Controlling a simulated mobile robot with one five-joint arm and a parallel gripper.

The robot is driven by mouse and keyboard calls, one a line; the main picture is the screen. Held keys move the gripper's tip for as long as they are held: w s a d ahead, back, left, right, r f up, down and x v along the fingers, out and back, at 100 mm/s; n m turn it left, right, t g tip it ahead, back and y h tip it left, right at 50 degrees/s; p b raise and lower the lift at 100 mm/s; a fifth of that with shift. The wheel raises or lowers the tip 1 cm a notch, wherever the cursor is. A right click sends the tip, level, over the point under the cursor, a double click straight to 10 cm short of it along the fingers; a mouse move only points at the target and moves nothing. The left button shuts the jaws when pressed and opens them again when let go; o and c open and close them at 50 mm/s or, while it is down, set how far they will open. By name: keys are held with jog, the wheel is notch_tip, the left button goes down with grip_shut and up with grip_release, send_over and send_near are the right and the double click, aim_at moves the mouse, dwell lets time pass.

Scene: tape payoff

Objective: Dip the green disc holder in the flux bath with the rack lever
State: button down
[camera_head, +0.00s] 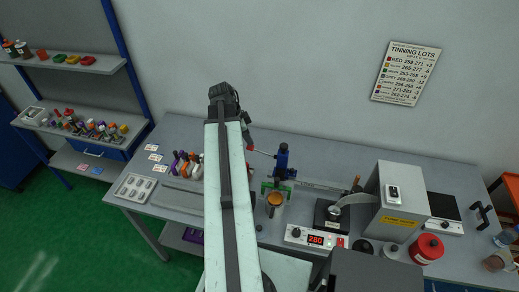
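A blue post (283,160) stands on the bench near the picture's middle, with a thin lever (263,153) reaching left from it. Red shows at the lever's left end. A green piece (268,186), which looks like the disc holder, sits low in front of the post. A cup with amber contents (275,200), likely the flux bath, stands just below it. My arm rises through the middle, and its dark end part, with my gripper (248,136), comes down near the lever's left end. My arm partly hides it. Whether the fingers are shut or touch the lever is unclear.
A control box reading 260 (315,239), a grey machine (396,200) and a red canister (427,249) stand to the right. Colored holders (187,166) and a white tray (135,188) are left of my arm. Shelves (75,64) stand at the far left.

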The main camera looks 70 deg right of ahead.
aim_at(249, 149)
jog(key=shift+f, duration=0.1)
jog(key=shift+f+b, duration=3.25)
jog(key=shift+b, duration=0.1)
jog(key=shift+r, duration=0.2)
notch_tip(249, 149, up, 8)
jog(key=p, duration=0.8)
jog(key=shift+r+p, duration=0.25)
jog(key=shift+p, duration=0.15)
jog(key=shift+f, duration=0.1)
